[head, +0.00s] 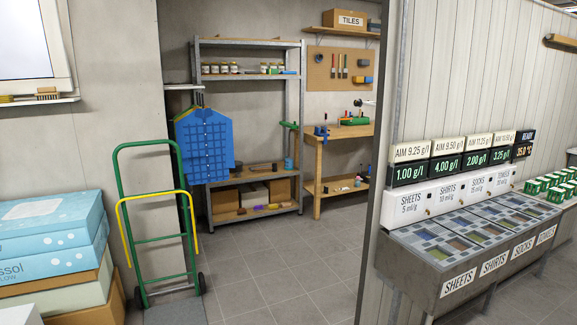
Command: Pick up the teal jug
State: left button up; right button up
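I cannot make out a teal jug in the head view. A small dark bluish item (288,164) is at the right end of a middle board of the metal shelf; it is too small to tell what it is. Neither of my grippers is in view.
A green hand truck (160,207) with yellow handles stands left of a doorway, beside stacked blue boxes (52,240). Beyond are the metal shelf (252,210) and a wooden workbench (340,131). A dispenser counter (410,268) is at the right. The tiled floor (275,275) between is clear.

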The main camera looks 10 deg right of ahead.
aim_at(288, 160)
jog(key=i+z, duration=0.25)
jog(key=i, duration=5)
jog(key=i+u, duration=0.1)
jog(key=i, duration=0.5)
jog(key=i+l+u, duration=0.1)
jog(key=i, duration=0.55)
jog(key=i+l, duration=0.2)
jog(key=i, duration=0.4)
jog(key=j+u, duration=0.05)
